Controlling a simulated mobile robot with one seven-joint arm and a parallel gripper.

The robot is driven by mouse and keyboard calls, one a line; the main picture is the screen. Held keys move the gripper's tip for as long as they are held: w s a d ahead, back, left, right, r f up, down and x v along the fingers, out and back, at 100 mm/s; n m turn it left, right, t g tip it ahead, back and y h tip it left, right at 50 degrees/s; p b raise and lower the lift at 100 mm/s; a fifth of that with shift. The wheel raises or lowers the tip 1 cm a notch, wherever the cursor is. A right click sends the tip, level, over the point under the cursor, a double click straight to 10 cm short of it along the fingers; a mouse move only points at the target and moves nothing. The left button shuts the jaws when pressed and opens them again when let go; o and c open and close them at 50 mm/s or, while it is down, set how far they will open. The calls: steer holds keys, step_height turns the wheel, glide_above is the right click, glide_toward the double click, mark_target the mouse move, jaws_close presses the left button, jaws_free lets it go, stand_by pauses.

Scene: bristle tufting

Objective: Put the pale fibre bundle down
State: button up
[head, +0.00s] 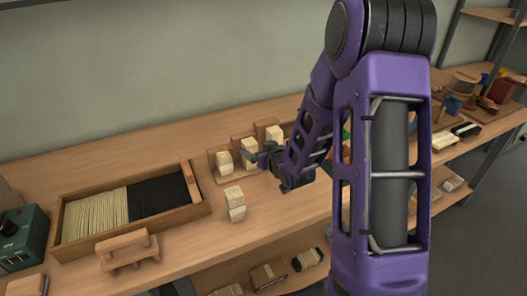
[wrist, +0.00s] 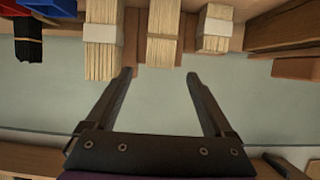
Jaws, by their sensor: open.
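Several pale fibre bundles show in the head view. One pale bundle (head: 236,205) stands upright on the bench, in front of the wooden holders. Others stand in the holders: a left one (head: 224,162), a middle one (head: 249,150) and a right one (head: 274,135). My gripper (head: 257,158) is close to the middle bundle, partly hidden by my own arm. In the wrist view my gripper (wrist: 159,76) is open, with nothing between its fingers. Three banded pale bundles (wrist: 103,40) line the top edge there, beyond the fingertips. I cannot match each one to the head view.
A wooden tray (head: 63,251) of pale and black fibres lies on the left of the bench (head: 190,240). A small wooden stand (head: 127,250) and a green box (head: 24,240) are in front of and beside it. A black bundle (wrist: 28,40) shows in the wrist view.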

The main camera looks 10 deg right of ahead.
steer(key=v, duration=0.5)
steer(key=shift+w, duration=0.15)
